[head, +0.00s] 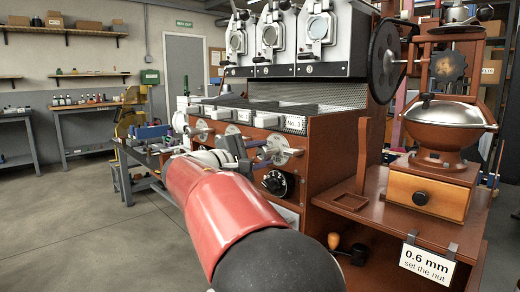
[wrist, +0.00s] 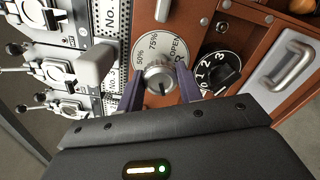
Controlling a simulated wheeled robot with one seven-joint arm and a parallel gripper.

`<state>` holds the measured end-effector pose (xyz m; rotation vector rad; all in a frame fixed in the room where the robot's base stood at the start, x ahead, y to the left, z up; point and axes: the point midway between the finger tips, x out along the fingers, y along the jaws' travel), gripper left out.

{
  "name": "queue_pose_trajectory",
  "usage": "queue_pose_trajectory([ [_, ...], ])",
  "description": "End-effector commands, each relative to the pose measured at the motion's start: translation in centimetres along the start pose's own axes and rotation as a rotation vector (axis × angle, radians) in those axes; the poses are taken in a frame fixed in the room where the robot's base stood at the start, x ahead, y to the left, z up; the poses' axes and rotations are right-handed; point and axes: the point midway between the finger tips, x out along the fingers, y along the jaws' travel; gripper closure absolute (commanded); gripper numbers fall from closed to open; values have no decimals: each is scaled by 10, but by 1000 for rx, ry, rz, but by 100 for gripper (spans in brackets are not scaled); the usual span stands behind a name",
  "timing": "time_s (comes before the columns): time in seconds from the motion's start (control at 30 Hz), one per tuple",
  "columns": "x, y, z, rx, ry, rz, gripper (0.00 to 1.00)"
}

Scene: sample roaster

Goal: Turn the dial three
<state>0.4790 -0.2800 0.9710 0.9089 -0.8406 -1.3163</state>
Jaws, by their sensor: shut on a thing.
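The black dial (wrist: 221,76) with white numbers 1, 2 and 3 shows right of my fingers in the wrist view. In the head view the black dial (head: 278,183) sits low on the roaster's brown front. My gripper (wrist: 158,82) is shut on a silver knob (wrist: 158,76). This knob sits on a round plate (wrist: 153,50) marked 50%, 75% and OPEN, beside the black dial. My fingers stand on both sides of the knob and are apart from the black dial. In the head view my gripper (head: 258,156) is at the rightmost silver plate (head: 279,149).
A metal handle (wrist: 292,62) on a pale panel lies right of the dial. Other silver knobs and levers (wrist: 50,70) are at the left. In the head view a wooden shelf (head: 400,208) bears a copper grinder (head: 443,122) at right. Open floor (head: 95,235) lies left.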

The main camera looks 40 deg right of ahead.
Motion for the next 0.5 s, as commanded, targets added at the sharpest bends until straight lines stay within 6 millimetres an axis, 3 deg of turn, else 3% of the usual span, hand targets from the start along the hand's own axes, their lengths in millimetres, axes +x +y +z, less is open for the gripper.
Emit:
queue_pose_trajectory([
  [0.5,-1,-2,-2,-109,3,-2,87],
])
